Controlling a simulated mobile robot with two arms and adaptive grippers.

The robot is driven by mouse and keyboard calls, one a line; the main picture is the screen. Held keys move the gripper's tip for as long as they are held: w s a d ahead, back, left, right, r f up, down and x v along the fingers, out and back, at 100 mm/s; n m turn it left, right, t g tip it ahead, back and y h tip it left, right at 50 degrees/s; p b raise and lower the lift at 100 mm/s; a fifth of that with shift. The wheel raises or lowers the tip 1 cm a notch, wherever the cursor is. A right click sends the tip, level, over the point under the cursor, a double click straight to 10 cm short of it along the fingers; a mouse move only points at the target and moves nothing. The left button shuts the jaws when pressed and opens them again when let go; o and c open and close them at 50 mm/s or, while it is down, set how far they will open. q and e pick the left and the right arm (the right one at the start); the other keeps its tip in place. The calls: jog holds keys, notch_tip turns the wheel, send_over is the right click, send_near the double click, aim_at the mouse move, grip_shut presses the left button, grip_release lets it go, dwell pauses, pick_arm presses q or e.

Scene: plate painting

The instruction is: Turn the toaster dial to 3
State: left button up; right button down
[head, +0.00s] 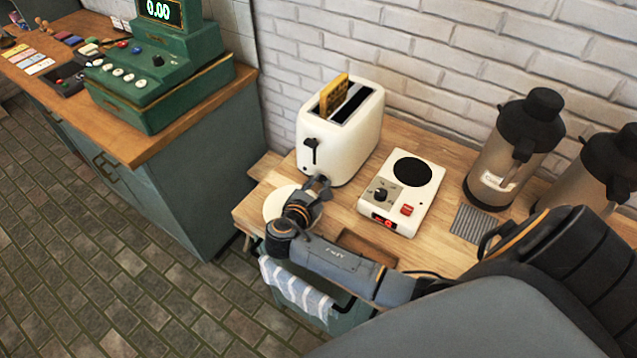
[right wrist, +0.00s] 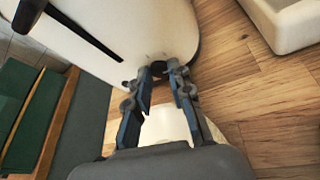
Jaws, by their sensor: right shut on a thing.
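The cream toaster (head: 345,140) stands on the wooden counter against the brick wall, with a golden slice of bread (head: 333,98) sticking up from one slot. Its black lever (head: 313,152) is on the narrow front end. My right gripper (head: 320,183) is at the lower part of that end, shut on the toaster dial. In the right wrist view the gripper's fingertips (right wrist: 163,68) meet low on the toaster body (right wrist: 130,30). The fingers cover the dial, so its number and pointer cannot be read. My left gripper is not in view.
A white plate (head: 277,207) lies under my right gripper. A white hot plate unit (head: 425,203) with a dial and red switch stands right of the toaster. Dark-topped flasks (head: 505,160) stand further right. A green cash register (head: 165,75) sits on a separate counter at left.

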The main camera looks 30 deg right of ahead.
dwell(0.5)
jog(key=c, duration=1.2)
grip_release()
jog(key=v, duration=1.2)
jog(key=shift+a+f, duration=0.1)
